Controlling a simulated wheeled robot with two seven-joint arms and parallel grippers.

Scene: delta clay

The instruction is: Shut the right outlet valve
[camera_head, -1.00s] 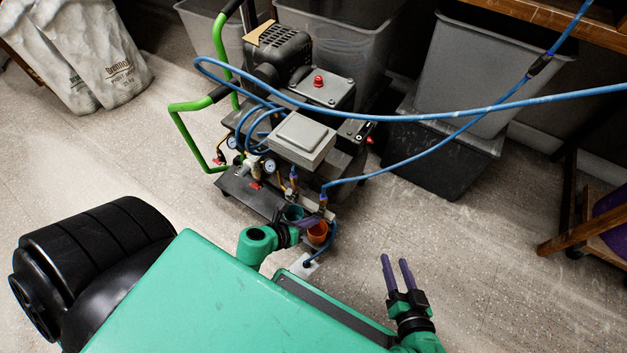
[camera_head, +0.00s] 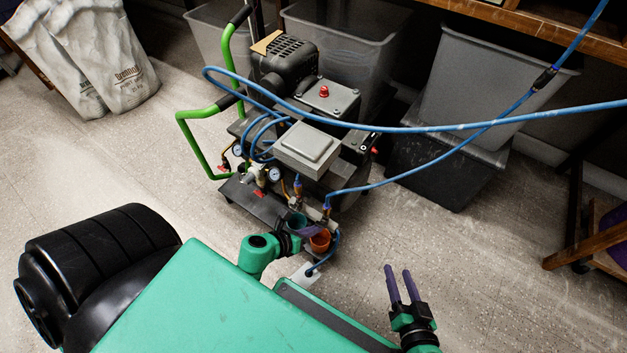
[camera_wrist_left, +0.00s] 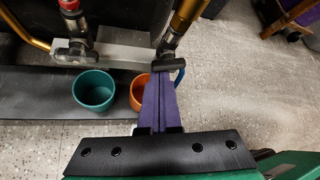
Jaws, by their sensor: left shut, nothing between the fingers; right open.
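The right outlet valve (camera_head: 326,211) is a small brass-and-dark fitting below a blue hose at the front of the compressor. In the left wrist view the valve (camera_wrist_left: 168,50) has a short dark handle lying roughly crosswise at its lower end. My left gripper (camera_head: 312,229) is at this valve. In the left wrist view its purple fingers (camera_wrist_left: 160,88) are together, tips right at the handle; whether they touch it I cannot tell. The left outlet valve (camera_wrist_left: 80,45) stands to the left. My right gripper (camera_head: 402,284) is open and empty, away from the compressor.
A teal cup (camera_wrist_left: 94,90) and an orange cup (camera_wrist_left: 139,92) sit below the valves, close to my left fingers. A blue hose (camera_head: 440,128) crosses above the compressor. Grey bins (camera_head: 480,90) stand behind.

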